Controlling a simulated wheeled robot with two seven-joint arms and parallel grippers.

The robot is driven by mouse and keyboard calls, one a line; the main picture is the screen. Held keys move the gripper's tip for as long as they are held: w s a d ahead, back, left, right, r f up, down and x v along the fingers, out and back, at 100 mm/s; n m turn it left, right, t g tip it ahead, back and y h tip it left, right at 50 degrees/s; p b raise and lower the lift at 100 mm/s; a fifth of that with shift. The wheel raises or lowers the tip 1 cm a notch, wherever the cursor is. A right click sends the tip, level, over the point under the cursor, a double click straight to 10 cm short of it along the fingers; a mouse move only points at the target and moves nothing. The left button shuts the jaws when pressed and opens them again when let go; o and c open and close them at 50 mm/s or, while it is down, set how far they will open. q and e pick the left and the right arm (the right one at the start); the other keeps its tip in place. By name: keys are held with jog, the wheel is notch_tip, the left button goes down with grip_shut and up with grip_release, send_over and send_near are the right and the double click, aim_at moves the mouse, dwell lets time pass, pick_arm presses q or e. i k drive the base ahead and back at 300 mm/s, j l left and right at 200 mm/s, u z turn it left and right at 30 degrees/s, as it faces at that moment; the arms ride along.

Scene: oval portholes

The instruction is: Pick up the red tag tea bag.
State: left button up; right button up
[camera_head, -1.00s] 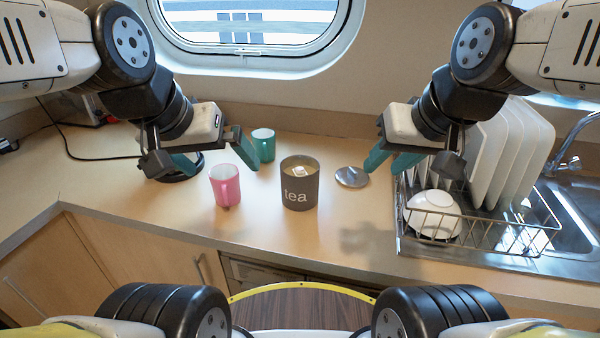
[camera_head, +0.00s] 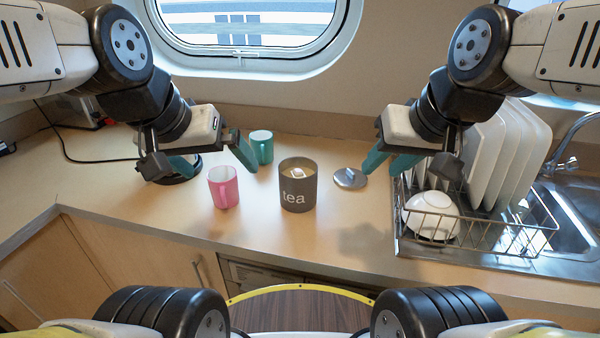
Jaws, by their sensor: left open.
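A dark grey canister (camera_head: 299,196) marked "tea" stands upright and open on the counter. A small white piece (camera_head: 297,174), perhaps a tea bag, shows inside its mouth; I cannot make out a red tag. My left gripper (camera_head: 218,163) is open and empty, with its fingers wide apart, above and behind the pink mug, left of the canister. My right gripper (camera_head: 383,168) is right of the canister, near the dish rack, with its fingertips apart and nothing visible between them.
A pink mug (camera_head: 223,188) stands left of the canister and a green mug (camera_head: 262,147) behind it. A round metal lid (camera_head: 350,179) lies to the right. A dish rack (camera_head: 440,240) with plates and a white bowl (camera_head: 431,213) fills the right side. The front counter is clear.

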aim_at(296, 172)
jog(key=k+j+z, duration=0.25)
jog(key=j, duration=0.25)
jog(key=k+j+z, duration=0.1)
jog(key=j+z, duration=0.2)
jog(key=j, duration=0.2)
jog(key=k+j+z, duration=0.25)
jog(key=j, duration=0.2)
jog(key=k+j+z, duration=0.25)
jog(key=k+j, duration=0.05)
jog(key=j, duration=0.1)
